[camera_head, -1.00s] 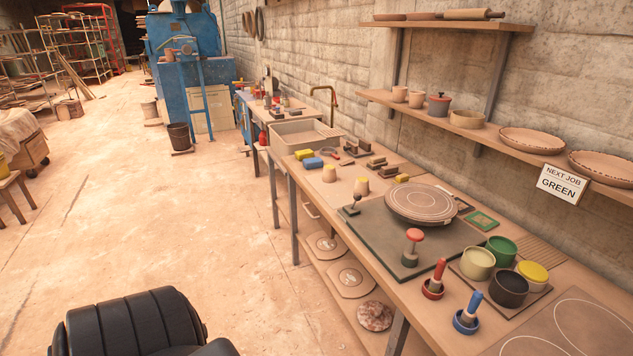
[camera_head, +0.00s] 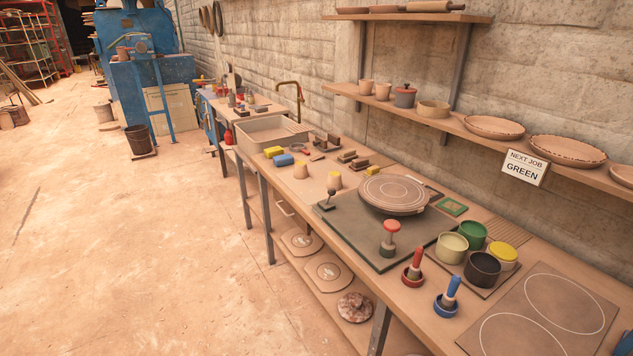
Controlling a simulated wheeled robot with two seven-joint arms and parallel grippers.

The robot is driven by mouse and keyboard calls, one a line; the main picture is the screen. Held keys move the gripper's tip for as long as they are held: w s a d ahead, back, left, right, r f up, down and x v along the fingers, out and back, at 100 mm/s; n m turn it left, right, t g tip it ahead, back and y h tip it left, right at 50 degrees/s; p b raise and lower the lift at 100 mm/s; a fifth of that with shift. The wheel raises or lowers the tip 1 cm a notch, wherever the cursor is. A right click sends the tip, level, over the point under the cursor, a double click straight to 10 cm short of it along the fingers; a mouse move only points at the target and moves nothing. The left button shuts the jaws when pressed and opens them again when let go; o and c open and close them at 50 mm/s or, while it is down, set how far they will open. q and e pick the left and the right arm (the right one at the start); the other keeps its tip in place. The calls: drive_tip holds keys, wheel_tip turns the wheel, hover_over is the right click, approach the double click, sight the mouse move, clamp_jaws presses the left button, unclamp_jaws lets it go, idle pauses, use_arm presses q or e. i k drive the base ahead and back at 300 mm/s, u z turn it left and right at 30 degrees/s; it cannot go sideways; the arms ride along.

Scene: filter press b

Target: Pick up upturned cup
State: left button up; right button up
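Neither of my grippers is in view, and nothing touches the cups.
The bench (camera_head: 405,325) runs along the wall. A round turntable (camera_head: 394,193) and a red-topped stamp (camera_head: 390,236) are on the board (camera_head: 352,230). Glaze pots (camera_head: 482,270), a blue-handled tool (camera_head: 450,297) and a sink (camera_head: 268,138) flank them. The shelf (camera_head: 448,123) overhangs the back.

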sight(334, 178)
drive_tip(key=u, duration=1.45)
drive_tip(key=i, duration=2.75)
drive_tip(key=z, duration=3.9)
